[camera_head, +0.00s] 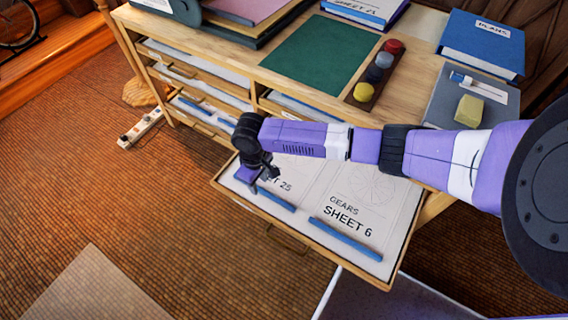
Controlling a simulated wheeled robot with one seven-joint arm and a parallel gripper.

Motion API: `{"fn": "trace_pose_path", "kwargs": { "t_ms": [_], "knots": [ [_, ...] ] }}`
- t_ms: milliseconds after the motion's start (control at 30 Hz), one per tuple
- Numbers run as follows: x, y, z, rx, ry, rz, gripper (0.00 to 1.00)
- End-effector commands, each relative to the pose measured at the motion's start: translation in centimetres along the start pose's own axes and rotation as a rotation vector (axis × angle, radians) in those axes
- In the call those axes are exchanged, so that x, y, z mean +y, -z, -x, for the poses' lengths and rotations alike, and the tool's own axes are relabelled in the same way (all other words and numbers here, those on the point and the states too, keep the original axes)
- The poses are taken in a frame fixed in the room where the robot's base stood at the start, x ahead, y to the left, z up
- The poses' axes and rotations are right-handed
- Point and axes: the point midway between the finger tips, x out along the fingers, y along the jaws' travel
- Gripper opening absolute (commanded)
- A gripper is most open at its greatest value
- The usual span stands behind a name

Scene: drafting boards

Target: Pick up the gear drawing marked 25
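A drawer (400,258) of the wooden cabinet is pulled out. In it lie two white drawings side by side, each with a blue strip along its front edge. The left sheet (300,187) shows "ET 25"; the rest of its label and its picture are hidden behind my arm. The right sheet (347,197) reads "GEARS SHEET 6" with a faint round drawing. My gripper (254,190) points down over the front left of the left sheet, near the left end of its blue strip (275,199). I cannot tell whether it touches the strip or is open.
Other drawers (200,108) at left hold papers with blue strips. The cabinet top bears a green mat (320,52), a tray of coloured round pieces (380,75), a blue "PLANS" binder (483,42) and a yellow block (469,111). A power strip (140,128) lies on the floor.

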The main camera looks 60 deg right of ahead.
Motion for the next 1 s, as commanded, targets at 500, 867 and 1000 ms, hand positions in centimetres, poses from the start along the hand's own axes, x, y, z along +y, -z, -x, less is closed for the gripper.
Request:
{"fn": "trace_pose_path", "kwargs": {
  "t_ms": [500,867,1000],
  "knots": [
    [0.8,-0.6,-5.3,0.002,-0.001,0.000,0.39],
    [0.8,-0.6,-5.3,0.002,-0.001,0.001,0.06],
    [0.8,-0.6,-5.3,0.002,-0.001,0.001,0.00]
  ]
}}
